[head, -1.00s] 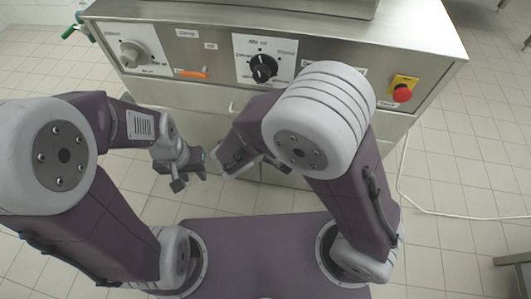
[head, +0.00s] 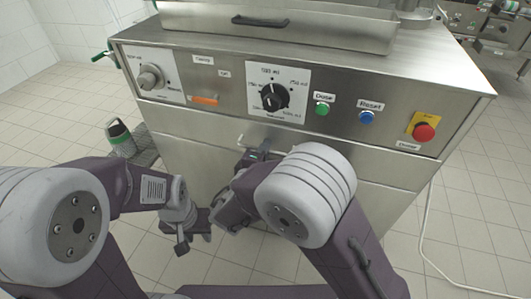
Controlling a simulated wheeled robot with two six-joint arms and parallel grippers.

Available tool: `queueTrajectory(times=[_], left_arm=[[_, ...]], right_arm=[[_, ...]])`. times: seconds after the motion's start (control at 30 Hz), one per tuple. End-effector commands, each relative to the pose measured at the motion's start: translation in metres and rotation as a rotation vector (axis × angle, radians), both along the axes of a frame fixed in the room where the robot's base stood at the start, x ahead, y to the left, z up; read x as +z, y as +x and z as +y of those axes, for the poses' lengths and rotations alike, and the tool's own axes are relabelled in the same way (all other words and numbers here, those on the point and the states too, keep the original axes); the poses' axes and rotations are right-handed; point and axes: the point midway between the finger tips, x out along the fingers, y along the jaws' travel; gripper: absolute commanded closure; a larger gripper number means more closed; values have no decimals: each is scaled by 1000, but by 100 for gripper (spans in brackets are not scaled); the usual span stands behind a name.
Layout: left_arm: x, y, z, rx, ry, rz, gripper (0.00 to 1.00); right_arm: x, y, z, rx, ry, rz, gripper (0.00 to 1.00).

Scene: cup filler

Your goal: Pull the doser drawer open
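The doser's steel front has a wide drawer panel (head: 370,166) below the control panel. A pale bar handle (head: 241,142) shows at the panel's upper middle. The drawer front looks flush with the cabinet. My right gripper (head: 256,156) is at this handle, its dark fingertips reaching up to it. The handle is partly hidden, and I cannot tell whether the fingers are closed on it. My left gripper (head: 195,241) hangs lower and to the left, in front of the cabinet, its fingers apart and empty.
Above the drawer are a black dial (head: 271,96), a green button (head: 322,109), a blue button (head: 367,117) and a red emergency stop (head: 424,132). A dark and green container (head: 121,138) stands left of the cabinet. A white cable (head: 424,225) runs along the floor at right.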

Motion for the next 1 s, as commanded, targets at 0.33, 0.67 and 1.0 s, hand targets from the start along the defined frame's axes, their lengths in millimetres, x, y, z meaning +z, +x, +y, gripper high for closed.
queueTrajectory(times=[0.33,0.67,1.0], left_arm=[[0,0,0,0,0,0,65],[0,0,0,0,0,0,65],[0,0,0,0,0,0,65]], right_arm=[[0,2,0,0,-1,1,100],[0,1,-1,0,-1,1,100],[-1,1,-1,0,-1,1,100]])
